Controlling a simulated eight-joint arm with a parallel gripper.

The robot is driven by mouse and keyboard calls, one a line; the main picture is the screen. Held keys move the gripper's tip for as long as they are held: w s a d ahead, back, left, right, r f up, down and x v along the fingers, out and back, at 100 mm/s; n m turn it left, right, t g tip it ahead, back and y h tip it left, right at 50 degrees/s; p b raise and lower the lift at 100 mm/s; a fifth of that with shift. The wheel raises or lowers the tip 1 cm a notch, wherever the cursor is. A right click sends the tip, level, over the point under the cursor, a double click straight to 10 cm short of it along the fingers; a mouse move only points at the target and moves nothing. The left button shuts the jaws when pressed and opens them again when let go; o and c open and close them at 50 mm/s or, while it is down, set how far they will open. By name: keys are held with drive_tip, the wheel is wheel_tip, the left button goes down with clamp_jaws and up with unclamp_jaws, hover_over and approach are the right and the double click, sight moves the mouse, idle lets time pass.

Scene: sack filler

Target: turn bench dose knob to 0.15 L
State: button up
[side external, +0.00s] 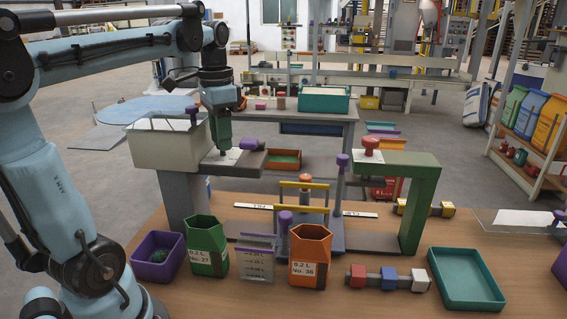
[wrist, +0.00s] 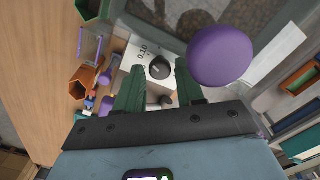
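A dark round knob (wrist: 160,68) sits on a white plate marked 0.10 in the wrist view; I cannot read a pointer on it. My gripper (wrist: 159,64) is open, its green fingers on either side of the knob with gaps to it. In the side view my gripper (side external: 223,150) points down close over the white plate (side external: 222,157) on the grey bench filler (side external: 172,147), hiding the knob. A purple ball knob (side external: 249,144) stands just right of the fingers; it looms large in the wrist view (wrist: 222,57).
On the table stand a purple bin (side external: 158,257), a green sack (side external: 206,245), an orange sack (side external: 310,255), a clear measure (side external: 256,260) and a teal tray (side external: 468,278). A green stand with a red knob (side external: 371,143) rises to the right.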

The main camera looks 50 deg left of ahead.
drive_tip(key=shift+f, duration=0.15)
clamp_jaws()
idle(0.4)
drive_tip(key=m, duration=0.3)
drive_tip(key=shift+m, duration=2.2)
